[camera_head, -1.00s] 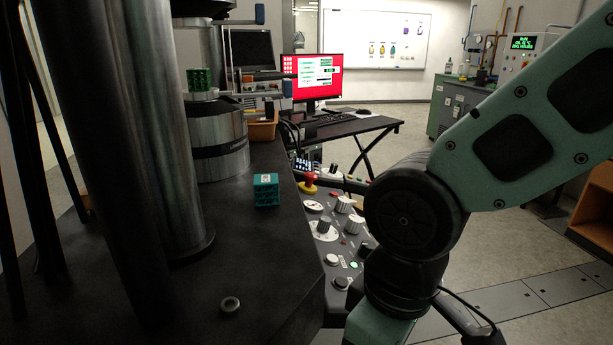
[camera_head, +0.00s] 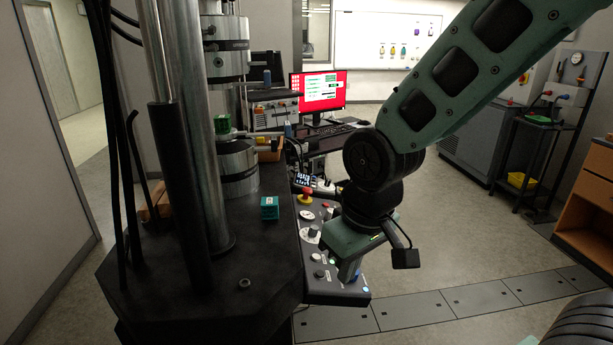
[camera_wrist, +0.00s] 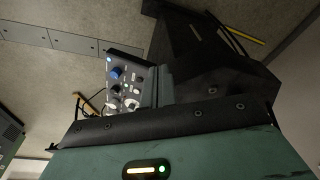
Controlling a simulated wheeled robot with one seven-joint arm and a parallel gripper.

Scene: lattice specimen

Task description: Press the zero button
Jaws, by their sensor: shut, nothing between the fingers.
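The control panel (camera_head: 312,284) slopes along the right side of the black machine base, with several knobs and buttons. Its labels are too small to read, so I cannot tell which button is zero. Two pale round buttons, one whitish (camera_head: 316,257) and one darker-rimmed (camera_head: 319,274), sit left of my gripper. My gripper (camera_head: 348,274) is shut and empty, pointing down over the panel's near right part and hiding some controls. I cannot tell whether it touches the panel. The wrist view also shows the panel, with a blue knob (camera_wrist: 116,73) and several white knobs (camera_wrist: 131,104).
A red emergency knob (camera_head: 305,196) stands at the panel's far end. A desk with a red-screen monitor (camera_head: 317,92) is behind.

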